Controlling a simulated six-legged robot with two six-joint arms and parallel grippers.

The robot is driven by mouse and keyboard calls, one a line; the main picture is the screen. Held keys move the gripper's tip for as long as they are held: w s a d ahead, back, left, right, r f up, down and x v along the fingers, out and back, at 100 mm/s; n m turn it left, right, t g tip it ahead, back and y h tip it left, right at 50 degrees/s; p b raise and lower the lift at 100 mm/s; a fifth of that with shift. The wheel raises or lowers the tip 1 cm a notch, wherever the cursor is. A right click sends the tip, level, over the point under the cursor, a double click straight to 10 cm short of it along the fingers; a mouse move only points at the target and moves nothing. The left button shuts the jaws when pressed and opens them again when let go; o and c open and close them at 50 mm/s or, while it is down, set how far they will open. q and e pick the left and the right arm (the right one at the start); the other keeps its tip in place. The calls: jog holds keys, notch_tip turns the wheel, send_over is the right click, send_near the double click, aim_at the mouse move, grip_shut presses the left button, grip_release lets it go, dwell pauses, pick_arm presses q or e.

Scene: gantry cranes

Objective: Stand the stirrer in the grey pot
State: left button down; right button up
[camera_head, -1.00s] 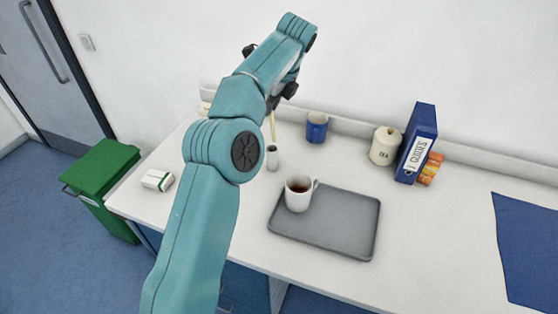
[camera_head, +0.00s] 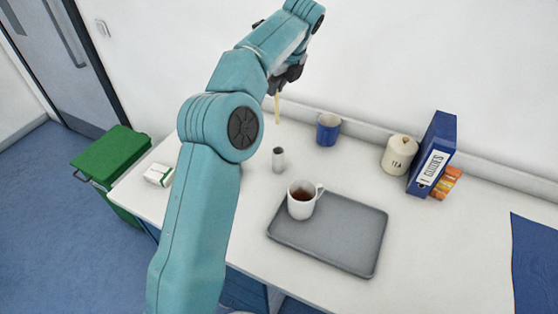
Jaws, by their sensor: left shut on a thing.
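My left gripper (camera_head: 287,78) is shut on the stirrer (camera_head: 277,108), a thin pale wooden stick that hangs nearly upright below the jaws. Its upper end is hidden by the gripper. The small grey pot (camera_head: 278,160) stands upright on the white worktop, below the stirrer in the picture. The stirrer's lower tip shows apart from the pot, above its rim in the picture. My right gripper is not in view.
A grey tray (camera_head: 345,240) holds a white mug (camera_head: 301,206) of dark drink near the pot. A blue mug (camera_head: 328,130), a tea canister (camera_head: 399,155) and a blue binder (camera_head: 434,155) stand along the back. A small white box (camera_head: 158,175) lies left.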

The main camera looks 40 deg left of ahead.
aim_at(276, 101)
pick_arm(q)
jog(key=f, duration=0.1)
jog(key=f+b, duration=0.1)
jog(key=f, duration=0.3)
jog(key=shift+s+f+b, duration=0.15)
jog(key=shift+s+b, duration=0.1)
jog(key=shift+b, duration=0.05)
jog(key=f, duration=0.8)
jog(key=shift+w+f, duration=0.2)
notch_tip(276, 101, down, 6)
jog(key=shift+w+r+p, duration=0.15)
jog(key=shift+r+p, duration=0.1)
jog(key=shift+p, duration=0.15)
jog(key=c, duration=1.4)
grip_release()
jog(key=shift+c, duration=0.2)
jog(key=o, duration=0.3)
